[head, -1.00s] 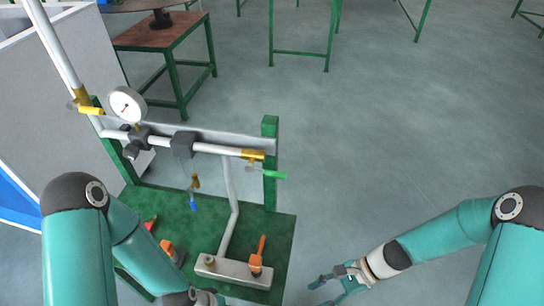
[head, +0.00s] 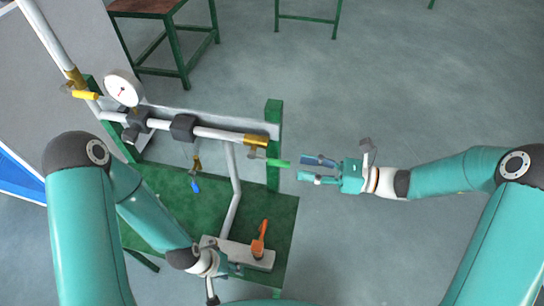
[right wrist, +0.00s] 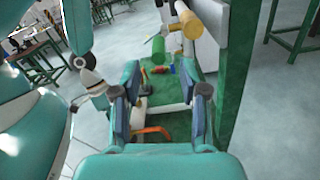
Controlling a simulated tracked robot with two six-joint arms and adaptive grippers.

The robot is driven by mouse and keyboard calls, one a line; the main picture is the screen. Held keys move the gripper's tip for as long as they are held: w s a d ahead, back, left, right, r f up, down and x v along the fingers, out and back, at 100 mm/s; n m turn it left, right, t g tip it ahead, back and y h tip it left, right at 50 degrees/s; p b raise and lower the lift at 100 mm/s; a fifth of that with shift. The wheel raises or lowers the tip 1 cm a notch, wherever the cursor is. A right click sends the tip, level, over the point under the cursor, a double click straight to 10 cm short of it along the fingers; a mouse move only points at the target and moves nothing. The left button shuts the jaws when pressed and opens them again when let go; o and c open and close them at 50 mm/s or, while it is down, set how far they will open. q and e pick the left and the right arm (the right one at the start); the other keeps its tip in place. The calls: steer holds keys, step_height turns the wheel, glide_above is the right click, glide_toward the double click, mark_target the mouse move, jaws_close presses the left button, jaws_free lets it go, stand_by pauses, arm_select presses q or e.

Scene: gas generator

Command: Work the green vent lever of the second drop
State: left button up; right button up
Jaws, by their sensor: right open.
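The green vent lever (head: 278,163) sticks out to the right from the brass valve (head: 256,140) at the right end of the pipe. In the right wrist view the green lever (right wrist: 158,50) shows end-on, ahead of my fingers and roughly between their lines. My right gripper (head: 304,169) is open and empty, just right of the lever's tip, with a small gap seeming to remain. Its two fingers also show in the right wrist view (right wrist: 163,95). My left gripper (head: 232,269) is low by the white base block, partly hidden; its jaws are unclear.
A green post (head: 273,120) stands just behind the lever. A pressure gauge (head: 123,88), a yellow lever (head: 86,95) and a blue lever (head: 195,186) sit further left. An orange lever (head: 260,240) rises from the white block (head: 250,257). The floor right of the stand is clear.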

mark_target(271, 161)
arm_select(q)
step_height(271, 161, up, 2)
steer(key=shift+p, duration=0.85)
arm_select(e)
steer(key=a, duration=0.3)
steer(key=w+a, duration=0.1)
steer(key=a, duration=0.5)
steer(key=shift+w, duration=0.35)
jaws_close()
steer(key=shift+d, duration=0.1)
